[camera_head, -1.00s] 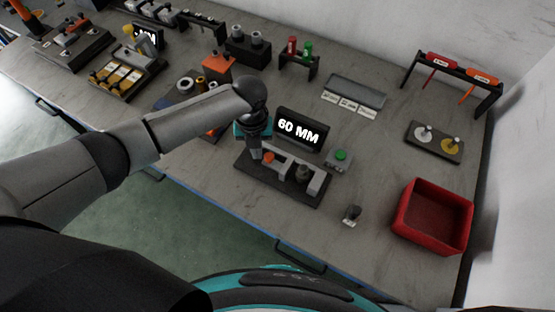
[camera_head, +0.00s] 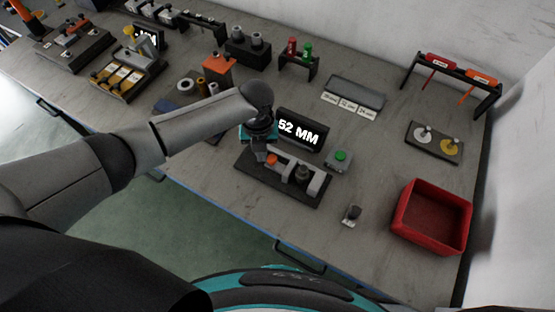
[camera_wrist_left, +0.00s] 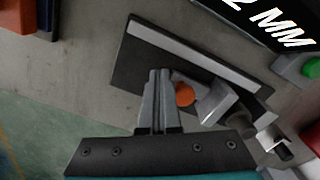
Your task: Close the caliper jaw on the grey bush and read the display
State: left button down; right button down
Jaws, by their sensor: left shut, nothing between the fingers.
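The caliper, a dark base plate (camera_head: 245,172) with a pale rail, lies on the bench and also shows in the wrist view (camera_wrist_left: 130,66). Its sliding jaw (camera_wrist_left: 213,100) carries an orange knob (camera_head: 272,159). The dark grey bush (camera_head: 302,174) stands between the sliding jaw and the fixed end jaw (camera_head: 319,183); I cannot tell whether the sliding jaw touches it. The display (camera_head: 301,131) behind reads 52 MM, partly covered by my arm. My left gripper (camera_wrist_left: 158,74) is shut and empty, pointing down just left of the orange knob (camera_wrist_left: 184,95). My right gripper is not in view.
A grey box with a green button (camera_head: 341,157) stands right of the display. A small grey part (camera_head: 352,214) and a red bin (camera_head: 432,219) are to the right. A label holder (camera_head: 354,93) and a red-and-green rack (camera_head: 298,58) stand behind.

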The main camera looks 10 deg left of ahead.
aim_at(266, 163)
pick_arm(q)
jog(key=shift+s+d+f+p, duration=0.15)
jog(key=shift+s+d, duration=0.15)
jog(key=shift+d, duration=0.4)
jog(key=shift+s+d+r+p, duration=0.15)
jog(key=shift+s+d, duration=0.15)
jog(key=shift+d, duration=0.35)
dwell(0.5)
jog(key=shift+w+a+f, duration=0.1)
jog(key=shift+a, duration=0.1)
jog(key=shift+w+a, duration=0.15)
jog(key=shift+a, duration=0.2)
jog(key=shift+a+r+p, duration=0.1)
jog(key=shift+r+p, duration=0.25)
jog(key=shift+p, duration=0.05)
notch_tip(266, 163, up, 8)
jog(key=p, duration=0.7)
jog(key=shift+w+a+f, duration=0.15)
jog(key=shift+f, duration=0.1)
